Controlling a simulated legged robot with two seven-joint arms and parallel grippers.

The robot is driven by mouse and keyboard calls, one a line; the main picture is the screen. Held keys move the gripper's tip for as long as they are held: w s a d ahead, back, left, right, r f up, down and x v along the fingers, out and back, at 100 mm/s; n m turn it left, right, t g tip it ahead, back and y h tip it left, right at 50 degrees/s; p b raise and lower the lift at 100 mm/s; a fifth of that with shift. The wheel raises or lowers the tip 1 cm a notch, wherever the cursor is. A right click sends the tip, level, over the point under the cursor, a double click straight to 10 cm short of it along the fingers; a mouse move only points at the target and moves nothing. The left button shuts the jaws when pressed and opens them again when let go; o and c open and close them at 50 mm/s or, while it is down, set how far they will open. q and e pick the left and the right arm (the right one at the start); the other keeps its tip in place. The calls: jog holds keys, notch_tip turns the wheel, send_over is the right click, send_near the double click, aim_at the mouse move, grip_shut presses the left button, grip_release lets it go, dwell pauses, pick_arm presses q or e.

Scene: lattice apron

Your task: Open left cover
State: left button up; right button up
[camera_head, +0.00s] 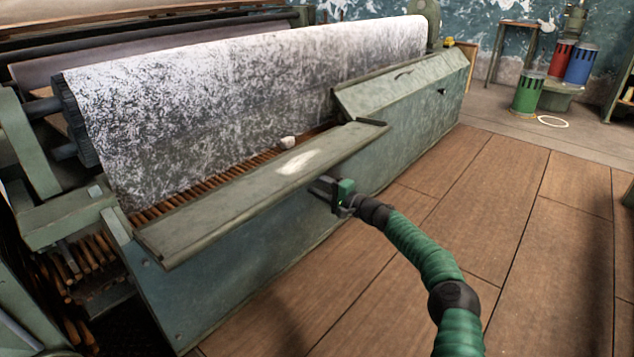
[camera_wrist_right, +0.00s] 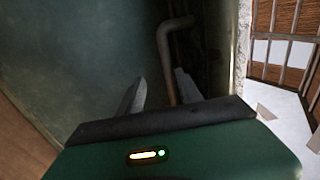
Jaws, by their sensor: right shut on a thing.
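The left cover (camera_head: 235,205) is a long, worn green panel on the front of the machine. It is swung outward and nearly level, with wooden slats (camera_head: 240,163) exposed behind it. A pale worn patch marks its top. My right gripper (camera_head: 323,188) is at the cover's front edge, right of its middle. In the right wrist view, my right gripper's fingers (camera_wrist_right: 160,92) are on either side of a bent metal rod, the handle (camera_wrist_right: 164,45), and are shut on it. In the head view the cover hides the handle. My left gripper is not in view.
The right cover (camera_head: 405,82) beside it is closed and slanted. Speckled cloth (camera_head: 240,90) hangs over the roller behind, with a small white lump (camera_head: 287,142) below it. The wooden floor (camera_head: 500,230) in front is clear. Green, red and blue bins stand at the back right.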

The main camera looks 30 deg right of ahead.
jog(key=shift+o, duration=0.3)
jog(key=shift+w+f, duration=0.1)
jog(key=shift+f, duration=0.05)
jog(key=p+v, duration=0.9)
jog(key=v, duration=0.7)
jog(key=shift+s+d+p, duration=0.2)
jog(key=shift+s+p, duration=0.15)
jog(key=shift+s, duration=0.05)
